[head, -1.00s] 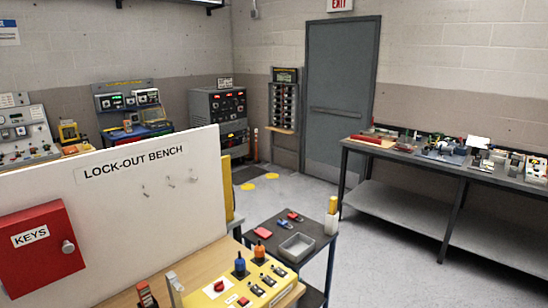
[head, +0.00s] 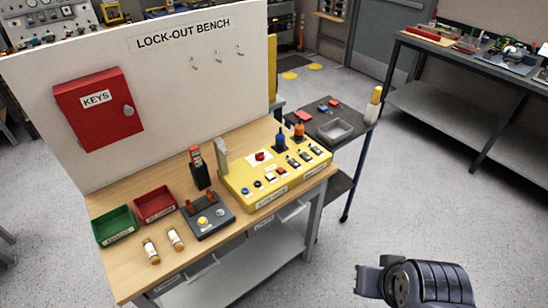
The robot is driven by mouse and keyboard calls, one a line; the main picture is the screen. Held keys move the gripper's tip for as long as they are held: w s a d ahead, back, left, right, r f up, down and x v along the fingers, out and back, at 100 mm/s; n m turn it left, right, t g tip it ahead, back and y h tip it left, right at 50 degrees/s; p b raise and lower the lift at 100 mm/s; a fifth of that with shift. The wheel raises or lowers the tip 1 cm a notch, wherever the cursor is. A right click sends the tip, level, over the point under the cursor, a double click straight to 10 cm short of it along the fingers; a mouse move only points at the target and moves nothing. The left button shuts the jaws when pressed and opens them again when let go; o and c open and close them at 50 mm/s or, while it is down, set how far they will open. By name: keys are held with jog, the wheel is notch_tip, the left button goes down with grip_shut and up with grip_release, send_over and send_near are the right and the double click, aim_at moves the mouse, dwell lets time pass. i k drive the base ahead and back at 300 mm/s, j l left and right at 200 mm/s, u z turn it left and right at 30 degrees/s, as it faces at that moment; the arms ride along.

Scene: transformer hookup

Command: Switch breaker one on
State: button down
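The yellow control panel (head: 275,172) sits on the wooden lock-out bench at its right end.
A red KEYS cabinet (head: 98,110) hangs on the white board (head: 160,75). A small cart stands behind the bench. Floor at right is clear.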

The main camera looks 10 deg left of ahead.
aim_at(293, 161)
jog(key=i+j+z, duration=0.1)
jog(key=i, duration=1.2)
